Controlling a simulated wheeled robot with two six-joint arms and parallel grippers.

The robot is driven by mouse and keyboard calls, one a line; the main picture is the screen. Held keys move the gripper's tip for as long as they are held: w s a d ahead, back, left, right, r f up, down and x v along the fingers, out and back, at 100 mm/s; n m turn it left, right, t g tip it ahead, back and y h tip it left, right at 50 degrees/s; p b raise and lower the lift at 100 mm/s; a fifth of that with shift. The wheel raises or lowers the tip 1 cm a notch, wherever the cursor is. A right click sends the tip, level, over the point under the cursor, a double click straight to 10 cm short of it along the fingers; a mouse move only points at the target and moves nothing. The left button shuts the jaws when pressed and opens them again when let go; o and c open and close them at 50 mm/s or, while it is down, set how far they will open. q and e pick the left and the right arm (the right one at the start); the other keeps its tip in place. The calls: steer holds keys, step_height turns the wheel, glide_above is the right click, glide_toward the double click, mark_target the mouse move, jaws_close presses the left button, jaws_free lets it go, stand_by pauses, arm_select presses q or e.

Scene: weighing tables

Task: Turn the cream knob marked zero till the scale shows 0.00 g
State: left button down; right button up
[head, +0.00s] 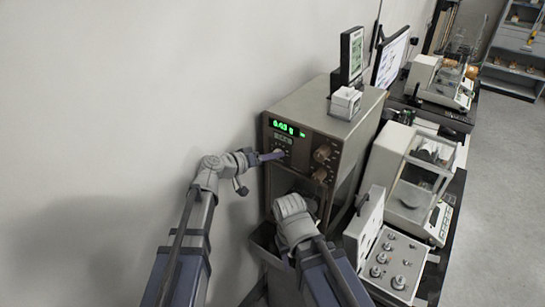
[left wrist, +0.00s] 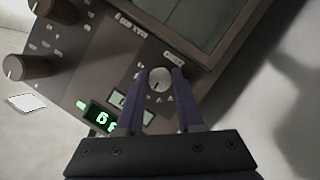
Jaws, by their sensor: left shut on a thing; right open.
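The scale is a grey-brown cabinet (head: 345,127) against the wall. Its green display (head: 287,127) looks like 0.03 g, but the last digit is hard to read. In the left wrist view the display (left wrist: 101,117) is partly hidden by a finger. The cream knob (left wrist: 159,78) has a dark pointer line and sits between the fingertips of my left gripper (left wrist: 160,76). My left gripper (head: 276,156) is shut on it at the panel's lower left. My right gripper (head: 289,207) is open below the panel, with its fingers hard to make out.
Two brown knobs (head: 321,154) sit right of the display; they also show in the left wrist view (left wrist: 27,68). A white box (head: 345,102) and small screen stand on top. A glass-sided balance (head: 415,175) and a weight set (head: 394,268) stand to the right.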

stand_by(0.4)
arm_select(q)
steer(key=shift+f+n+g+h+b, duration=0.15)
steer(key=shift+n+g+h+b, duration=0.15)
steer(key=shift+n+h+b, duration=1.3)
steer(key=shift+n+y, duration=0.3)
steer(key=shift+n, duration=0.4)
steer(key=c, duration=0.5)
jaws_free()
